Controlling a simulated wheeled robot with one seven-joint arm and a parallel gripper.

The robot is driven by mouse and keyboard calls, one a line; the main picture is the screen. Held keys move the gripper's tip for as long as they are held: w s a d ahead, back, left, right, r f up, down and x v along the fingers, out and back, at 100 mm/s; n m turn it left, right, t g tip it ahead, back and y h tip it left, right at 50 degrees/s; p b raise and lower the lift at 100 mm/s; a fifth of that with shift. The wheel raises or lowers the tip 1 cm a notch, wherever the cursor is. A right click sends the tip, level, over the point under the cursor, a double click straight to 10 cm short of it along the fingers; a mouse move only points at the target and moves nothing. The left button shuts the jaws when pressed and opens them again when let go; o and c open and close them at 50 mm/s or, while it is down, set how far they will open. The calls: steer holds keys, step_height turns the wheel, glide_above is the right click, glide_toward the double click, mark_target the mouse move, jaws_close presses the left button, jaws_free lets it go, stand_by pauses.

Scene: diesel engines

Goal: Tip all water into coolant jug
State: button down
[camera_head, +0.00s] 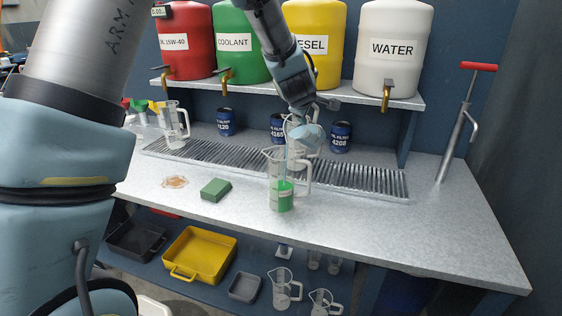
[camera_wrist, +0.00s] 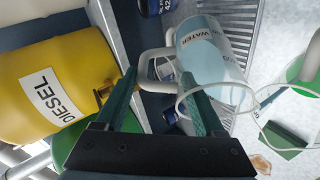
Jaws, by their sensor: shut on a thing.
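My gripper (camera_wrist: 158,74) is shut on the handle of a clear jug labelled WATER (camera_wrist: 212,50). In the head view the water jug (camera_head: 306,136) is held tilted to the left, with pale blue water still inside. It is above the coolant jug (camera_head: 282,196), a clear upright handled jug with green liquid in its lower part, standing on the bench. A thin pale stream appears to run from the water jug's lip into it. In the wrist view the coolant jug (camera_wrist: 306,70) is partly cut off at the right edge.
Red, green, yellow and white WATER (camera_head: 394,48) drums stand on the shelf behind. Blue oil filters (camera_head: 340,137) sit behind the drain grate (camera_head: 370,180). A green sponge (camera_head: 216,190) and a brown stain (camera_head: 174,182) lie left of the coolant jug. The bench's right side is clear, apart from a red-handled pump (camera_head: 463,120).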

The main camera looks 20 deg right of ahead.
steer(key=shift+s+a+r+h+b, duration=0.1)
steer(key=shift+a+r+h+b, duration=0.15)
steer(key=shift+b, duration=0.9)
steer(key=shift+a+r+t+h+b, duration=0.15)
steer(key=shift+t+h+b, duration=0.2)
steer(key=shift+b, duration=0.9)
